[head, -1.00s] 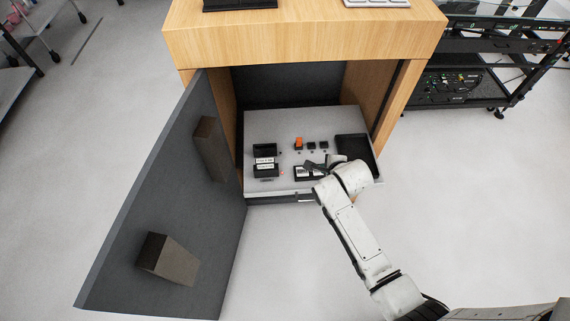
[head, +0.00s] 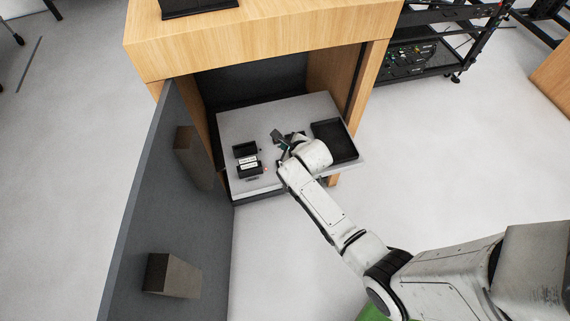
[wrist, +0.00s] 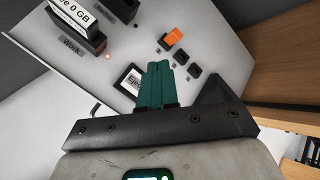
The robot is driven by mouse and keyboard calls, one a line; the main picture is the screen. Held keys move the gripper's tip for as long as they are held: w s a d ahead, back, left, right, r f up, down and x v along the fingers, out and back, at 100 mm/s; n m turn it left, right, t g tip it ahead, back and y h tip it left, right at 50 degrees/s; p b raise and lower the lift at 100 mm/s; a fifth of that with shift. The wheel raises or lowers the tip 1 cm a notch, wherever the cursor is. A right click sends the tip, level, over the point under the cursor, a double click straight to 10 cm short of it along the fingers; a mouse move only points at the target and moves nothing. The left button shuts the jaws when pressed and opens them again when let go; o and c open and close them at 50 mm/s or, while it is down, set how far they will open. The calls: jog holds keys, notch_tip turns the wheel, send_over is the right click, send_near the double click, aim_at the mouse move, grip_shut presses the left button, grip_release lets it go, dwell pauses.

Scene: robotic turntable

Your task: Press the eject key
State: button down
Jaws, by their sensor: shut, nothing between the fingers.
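The eject key, a dark block with a white label reading "Eje" (wrist: 131,79), lies on the grey panel in the wrist view. The rest of its label is hidden behind my fingers. My gripper (wrist: 158,65) has its two teal fingers together, empty, at the right side of this key. I cannot tell whether they touch it. In the head view my gripper (head: 285,150) is over the middle of the panel, and my wrist hides most of the key there.
On the pulled-out panel (head: 230,124) an orange switch (wrist: 173,37) and two small black keys (wrist: 187,64) lie beyond my fingers. Black labelled bays (head: 248,168) stand left, one by a red light (wrist: 108,57). A black tray (head: 335,140) is right. The open grey door (head: 150,210) stands left.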

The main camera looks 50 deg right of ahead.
jog(key=shift+f+b, duration=3.5)
jog(key=shift+f, duration=0.7)
jog(key=shift+f, duration=0.1)
jog(key=shift+f+b, duration=0.3)
jog(key=shift+b, duration=0.05)
jog(key=shift+f+b, duration=0.3)
jog(key=shift+f, duration=0.1)
jog(key=shift+r, duration=0.1)
jog(key=shift+r+p, duration=0.75)
notch_tip(320, 180, up, 5)
jog(key=p, duration=0.4)
jog(key=shift+p, duration=0.3)
